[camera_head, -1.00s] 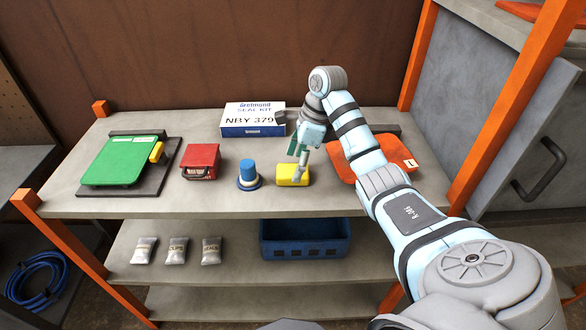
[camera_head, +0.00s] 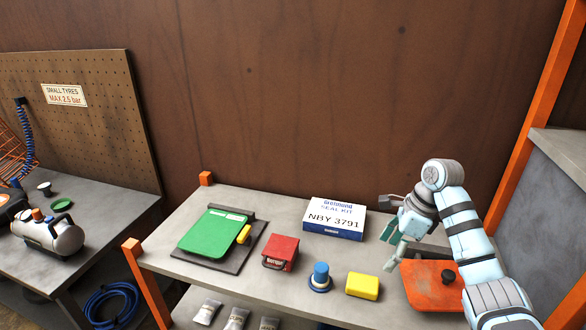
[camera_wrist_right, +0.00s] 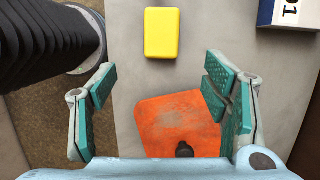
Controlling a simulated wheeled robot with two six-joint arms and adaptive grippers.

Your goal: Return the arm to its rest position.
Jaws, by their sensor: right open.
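My right arm comes in from the lower right in the head view. Its gripper (camera_head: 394,237) hangs over the right part of the shelf top, near the orange plate. In the right wrist view the right gripper (camera_wrist_right: 160,112) is open and empty, its teal pads wide apart. The orange plate (camera_head: 420,290) with a dark knob lies below it and shows between the fingers in the wrist view (camera_wrist_right: 180,118). A yellow block (camera_head: 362,286) lies left of the plate, apart from the gripper; it also shows in the wrist view (camera_wrist_right: 161,34). My left gripper is out of view.
On the shelf top (camera_head: 180,267) stand a white and blue seal kit box (camera_head: 334,217), a red box (camera_head: 280,252), a blue-topped round piece (camera_head: 320,275) and a green board (camera_head: 212,233). An orange post (camera_head: 540,105) rises at right. A compressor (camera_head: 50,234) stands on the left bench.

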